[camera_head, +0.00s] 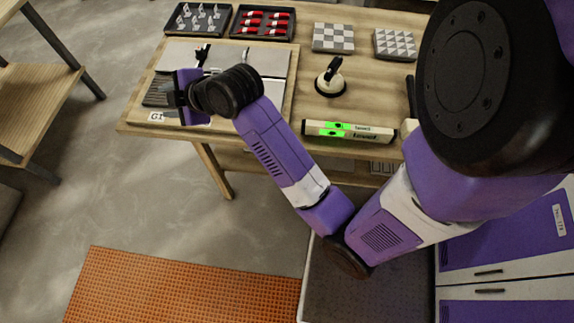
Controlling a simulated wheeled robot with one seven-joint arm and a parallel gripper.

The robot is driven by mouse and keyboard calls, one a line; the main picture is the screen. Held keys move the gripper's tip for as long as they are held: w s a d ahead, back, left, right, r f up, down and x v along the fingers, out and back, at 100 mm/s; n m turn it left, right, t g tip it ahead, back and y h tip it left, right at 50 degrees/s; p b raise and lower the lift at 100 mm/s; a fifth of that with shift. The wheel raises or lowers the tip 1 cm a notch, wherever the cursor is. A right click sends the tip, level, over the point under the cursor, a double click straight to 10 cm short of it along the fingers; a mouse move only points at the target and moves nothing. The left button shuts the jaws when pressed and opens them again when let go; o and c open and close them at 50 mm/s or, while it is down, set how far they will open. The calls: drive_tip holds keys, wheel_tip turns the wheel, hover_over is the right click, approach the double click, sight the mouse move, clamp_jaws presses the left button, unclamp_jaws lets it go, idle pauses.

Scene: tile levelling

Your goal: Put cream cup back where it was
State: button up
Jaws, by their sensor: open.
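The cream cup (328,90) appears to be the round cream disc with a black upright handle. It stands on the bare wooden tabletop (345,110), right of the tile board. My gripper (181,98) is open over the left part of the tile board (280,108), well to the left of the cup and apart from it. Its jaws are seen from behind the wrist, and the wrist hides part of the tiles under it. A small black handle-like thing (202,55) shows on the board just behind my gripper; its base is hard to make out.
A cream spirit level (372,133) with green vials lies along the table's front edge. Black trays of white clips (197,33) and red wedges (291,24) stand at the back, with two patterned tile samples (333,47) (395,53) to their right. Bare wood surrounds the cup.

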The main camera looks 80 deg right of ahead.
drive_tip(key=s+a+f+m+t, duration=0.1)
drive_tip(key=s+a+f+m, duration=0.15)
drive_tip(key=s+a, duration=0.45)
drive_tip(key=s+a+f+m+t, duration=0.15)
drive_tip(key=a+m, duration=0.25)
drive_tip(key=a, duration=0.7)
drive_tip(key=s+r+y, duration=0.1)
drive_tip(key=s+r, duration=0.2)
drive_tip(key=s, duration=0.8)
drive_tip(key=s+a+r+t+y, duration=0.1)
drive_tip(key=s+r+y, duration=0.1)
drive_tip(key=s, duration=1)
drive_tip(key=shift+r+m, duration=0.35)
drive_tip(key=shift+r, duration=0.1)
